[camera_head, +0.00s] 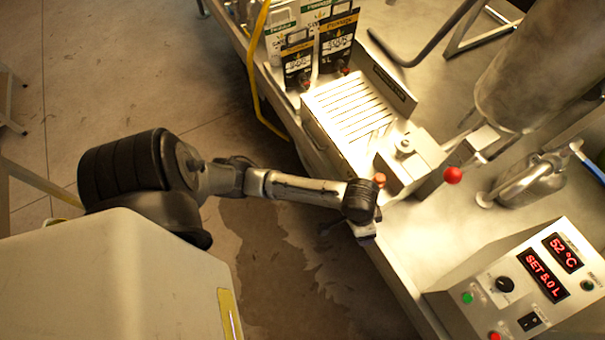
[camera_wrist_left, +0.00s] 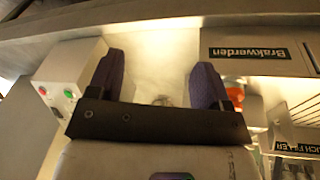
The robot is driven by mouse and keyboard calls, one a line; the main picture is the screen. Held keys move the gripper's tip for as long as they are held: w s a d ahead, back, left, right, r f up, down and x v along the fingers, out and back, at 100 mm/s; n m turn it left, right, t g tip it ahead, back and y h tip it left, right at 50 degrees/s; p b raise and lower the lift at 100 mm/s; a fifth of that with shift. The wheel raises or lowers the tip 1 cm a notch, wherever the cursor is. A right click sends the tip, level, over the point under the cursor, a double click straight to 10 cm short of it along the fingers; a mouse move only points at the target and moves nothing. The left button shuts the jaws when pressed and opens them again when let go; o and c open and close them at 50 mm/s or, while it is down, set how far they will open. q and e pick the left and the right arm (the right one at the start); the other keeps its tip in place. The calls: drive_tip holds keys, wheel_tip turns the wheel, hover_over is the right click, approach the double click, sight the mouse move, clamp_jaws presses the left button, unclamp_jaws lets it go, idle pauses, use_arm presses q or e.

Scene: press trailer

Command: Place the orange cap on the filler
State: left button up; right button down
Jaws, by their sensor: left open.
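A small orange-brown cap-like piece (camera_head: 379,180) shows in the head view at the near edge of the filler (camera_head: 422,152), just beyond my left gripper. My left gripper (camera_head: 364,232) is over the front edge of the steel bench, mostly hidden by its own wrist. In the left wrist view the two purple-padded fingers (camera_wrist_left: 160,80) stand wide apart, with bare pale metal between them. An orange-red part (camera_wrist_left: 235,82) shows beside the right finger; I cannot tell whether it is the cap. A filler label (camera_wrist_left: 297,148) is at the lower right. My right gripper is out of view.
A red ball knob (camera_head: 453,174) sticks up right of the filler. A slatted tray (camera_head: 352,108) and printed pouches (camera_head: 338,42) are behind. A control box (camera_head: 520,285) stands front right, and a large steel cylinder (camera_head: 530,70) back right.

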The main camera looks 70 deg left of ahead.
use_arm(q)
drive_tip(key=s+a+r+t+y, duration=0.1)
drive_tip(key=s+a, duration=0.1)
drive_tip(key=s, duration=1.4)
drive_tip(key=shift+a+r+t+y, duration=0.2)
drive_tip(key=shift+a+t+y, duration=0.1)
drive_tip(key=shift+a+y, duration=0.1)
drive_tip(key=shift+w, duration=0.1)
drive_tip(key=shift+c, duration=0.2)
idle(0.8)
